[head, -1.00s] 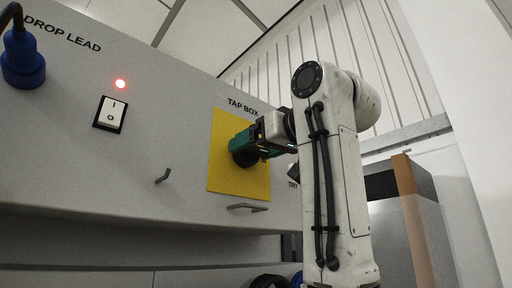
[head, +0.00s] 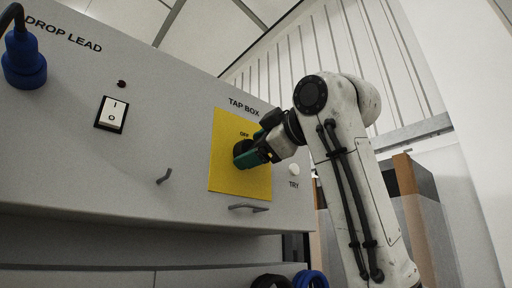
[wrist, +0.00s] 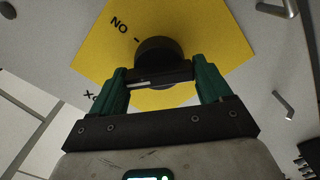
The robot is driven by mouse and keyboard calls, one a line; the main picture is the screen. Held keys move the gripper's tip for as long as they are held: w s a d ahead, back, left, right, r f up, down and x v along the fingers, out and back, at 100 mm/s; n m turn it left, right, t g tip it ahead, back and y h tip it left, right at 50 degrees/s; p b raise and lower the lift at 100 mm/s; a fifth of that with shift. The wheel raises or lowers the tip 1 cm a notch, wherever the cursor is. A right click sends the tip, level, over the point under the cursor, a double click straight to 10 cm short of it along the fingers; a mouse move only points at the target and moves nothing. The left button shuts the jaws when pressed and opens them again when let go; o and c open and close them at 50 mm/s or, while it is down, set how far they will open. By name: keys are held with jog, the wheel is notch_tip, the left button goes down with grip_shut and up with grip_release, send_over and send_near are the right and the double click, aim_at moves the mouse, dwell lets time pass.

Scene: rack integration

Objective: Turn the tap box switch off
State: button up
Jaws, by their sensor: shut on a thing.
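The tap box switch is a dark round knob (head: 239,147) on a yellow plate (head: 226,182) under the words TAP BOX. In the wrist view the black knob (wrist: 158,50) stands out from the yellow plate (wrist: 215,35), with an ON label beside it. My gripper (head: 245,158) reaches the plate from the right, tilted. Its green fingers (wrist: 158,82) lie on both sides of the knob and are shut on it. The fingers partly hide the knob in the head view, and I cannot read its exact pointer position.
An unlit lamp (head: 122,84) sits above a white rocker switch (head: 112,113) left of the plate. A blue plug (head: 24,66) is in the panel at far left. Handles (head: 249,208) stick out below the plate. A white round part (head: 294,170) sits by a TRY label, right of my gripper.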

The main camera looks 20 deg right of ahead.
jog(key=n, duration=0.4)
jog(key=shift+f, duration=0.1)
jog(key=shift+f+n, duration=0.1)
jog(key=shift+n, duration=1.4)
jog(key=shift+a, duration=0.1)
jog(key=o, duration=1)
jog(key=shift+c, duration=0.2)
jog(key=shift+s, duration=0.1)
jog(key=b+v, duration=0.4)
jog(key=v, duration=0.6)
jog(key=shift+s, duration=0.35)
